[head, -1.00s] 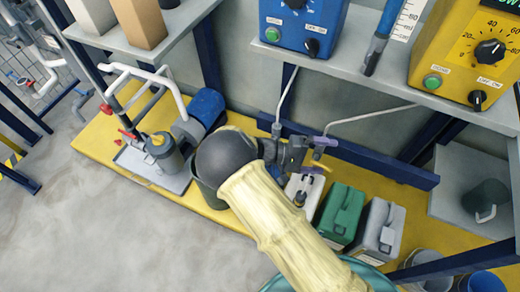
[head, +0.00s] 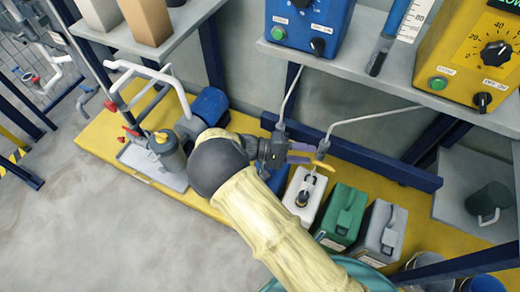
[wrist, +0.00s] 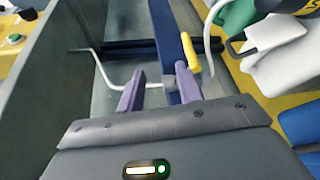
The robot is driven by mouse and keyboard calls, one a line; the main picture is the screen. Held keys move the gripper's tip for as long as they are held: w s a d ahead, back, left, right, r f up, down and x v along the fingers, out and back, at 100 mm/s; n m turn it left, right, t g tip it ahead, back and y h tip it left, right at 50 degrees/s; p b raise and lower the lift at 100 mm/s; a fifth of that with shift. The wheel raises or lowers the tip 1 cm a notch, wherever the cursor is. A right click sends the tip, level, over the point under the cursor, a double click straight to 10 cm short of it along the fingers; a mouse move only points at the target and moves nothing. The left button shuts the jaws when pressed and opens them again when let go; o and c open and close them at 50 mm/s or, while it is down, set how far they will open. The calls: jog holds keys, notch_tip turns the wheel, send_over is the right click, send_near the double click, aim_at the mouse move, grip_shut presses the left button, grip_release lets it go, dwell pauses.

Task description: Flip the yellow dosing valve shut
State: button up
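The yellow dosing valve has a yellow lever (head: 320,167) beside a grey valve body (head: 323,150) at the end of a thin pipe, above the bottles on the lower shelf. In the wrist view the yellow lever (wrist: 190,51) stands just beyond the tip of the right-hand finger. My gripper (head: 311,152) points right toward the valve, with its purple fingers close to it. In the wrist view my gripper (wrist: 160,74) is open, with a clear gap between the fingers and nothing held. I cannot tell whether a finger touches the lever.
A white bottle (head: 303,196), a green canister (head: 342,215) and a grey canister (head: 380,232) stand below. A dark blue beam (head: 385,170) runs behind the valve. Blue and yellow control boxes (head: 308,25) (head: 480,50) sit above. Open floor (head: 90,220) lies to the left.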

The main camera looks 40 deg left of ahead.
jog(key=f+b+v, duration=0.2)
jog(key=v, duration=1)
jog(key=shift+a+r+b, duration=0.3)
jog(key=shift+a+b, duration=0.1)
dwell(0.8)
jog(key=shift+s, duration=0.1)
dwell(0.8)
